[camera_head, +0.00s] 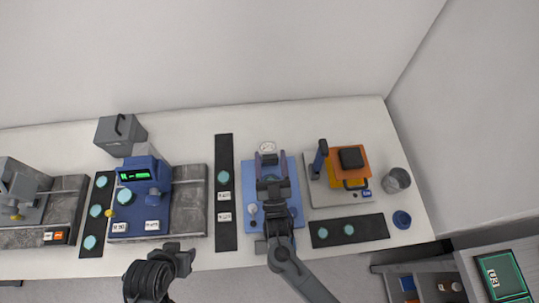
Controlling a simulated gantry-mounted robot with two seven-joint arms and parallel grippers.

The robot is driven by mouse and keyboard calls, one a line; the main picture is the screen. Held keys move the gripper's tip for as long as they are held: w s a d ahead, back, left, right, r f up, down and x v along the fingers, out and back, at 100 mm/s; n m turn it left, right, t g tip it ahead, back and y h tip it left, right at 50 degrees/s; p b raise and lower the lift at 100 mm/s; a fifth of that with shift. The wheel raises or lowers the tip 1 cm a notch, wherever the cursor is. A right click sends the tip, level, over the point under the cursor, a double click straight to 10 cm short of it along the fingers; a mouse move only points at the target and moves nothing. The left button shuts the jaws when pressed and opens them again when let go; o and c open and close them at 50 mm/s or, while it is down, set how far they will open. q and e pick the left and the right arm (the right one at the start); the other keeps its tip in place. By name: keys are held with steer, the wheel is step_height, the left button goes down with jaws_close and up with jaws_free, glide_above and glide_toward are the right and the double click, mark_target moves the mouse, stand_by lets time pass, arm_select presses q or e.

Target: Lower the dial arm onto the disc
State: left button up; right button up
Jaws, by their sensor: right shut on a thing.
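A blue plate (250,208) with a round white dial (267,147) at its back edge stands right of the middle of the table. My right gripper (269,160) reaches over it from the front, just in front of the dial, its fingers shut on what seems to be the dial arm, mostly hidden between them. Any disc under the gripper is hidden, so I cannot tell the gap below the arm. My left gripper (181,258) is at the table's front edge, away from the blue plate; its jaws are not clear.
A black strip (226,235) with a teal disc lies left of the plate, another (372,229) front right. A blue instrument with a green display (139,174) stands left. An orange-topped device (364,168) and metal cup (396,181) stand right.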

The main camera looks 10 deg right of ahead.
arm_select(q)
step_height(320, 180, down, 2)
steer(key=shift+d+f+b, duration=0.1)
steer(key=shift+d+b, duration=0.05)
steer(key=shift+b, duration=0.55)
arm_select(e)
steer(key=shift+s+f+t, duration=0.3)
steer(key=shift+s+f, duration=0.7)
steer(key=shift+s, duration=0.25)
